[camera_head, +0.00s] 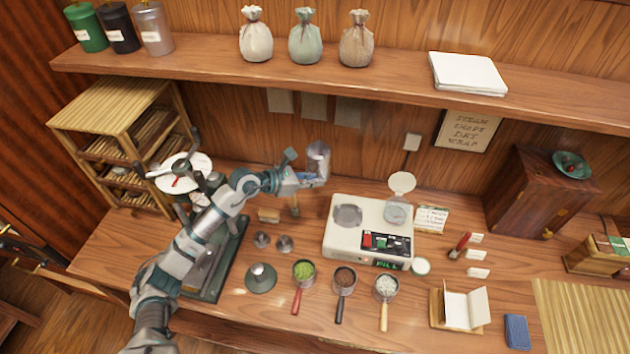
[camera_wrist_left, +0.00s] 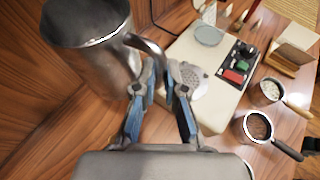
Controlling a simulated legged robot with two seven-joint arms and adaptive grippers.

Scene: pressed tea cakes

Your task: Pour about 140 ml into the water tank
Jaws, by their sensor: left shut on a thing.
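A metal jug (camera_head: 319,163) is held up by its handle in my left gripper (camera_head: 300,178), above the back of the bench. It looks near upright; its contents are hidden. In the left wrist view the jug (camera_wrist_left: 92,45) is at upper left, with the fingers (camera_wrist_left: 158,95) shut at its handle. The cream steamer (camera_head: 341,245) stands to the right of and below the jug. The clear water tank (camera_head: 397,213) is at its back right, with the round lid (camera_head: 402,183) raised. The panel's green display reads FILL (camera_head: 387,264). My right gripper is not seen.
Three handled cups, green (camera_head: 304,270), brown (camera_head: 345,278) and white (camera_head: 386,287), stand before the steamer. A press with a dark green base (camera_head: 232,262) is under my left arm. A shelf (camera_head: 300,82) runs above. A wooden cabinet (camera_head: 530,195) stands at right.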

